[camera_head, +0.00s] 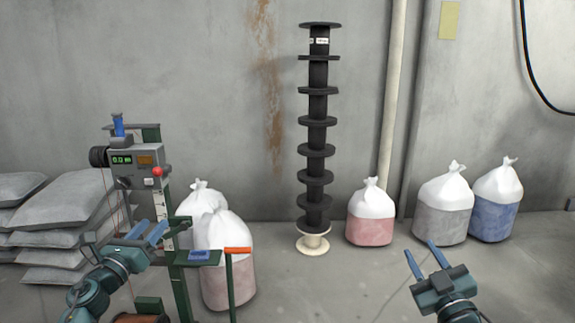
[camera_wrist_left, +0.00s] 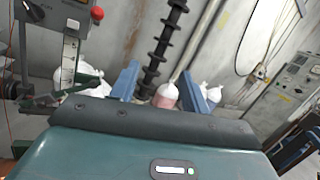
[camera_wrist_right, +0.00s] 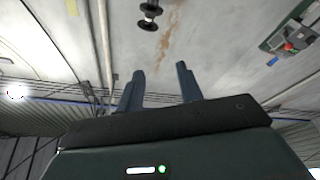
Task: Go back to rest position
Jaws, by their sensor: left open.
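My left gripper (camera_head: 148,238) is at the lower left of the head view, in front of the green winding machine (camera_head: 152,165). Its two blue fingers stand apart with nothing between them, as the left wrist view (camera_wrist_left: 164,85) also shows. My right gripper (camera_head: 422,258) is at the lower right of the head view, over bare floor. A tall stack of black spools (camera_head: 317,120) stands by the wall on a cream spool (camera_head: 313,243), apart from both grippers.
Grey sacks (camera_head: 70,205) are piled at the left. White-topped bags stand beside the machine (camera_head: 228,262) and along the wall, one red (camera_head: 370,215), one grey (camera_head: 443,208), one blue (camera_head: 497,203). The middle floor is clear.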

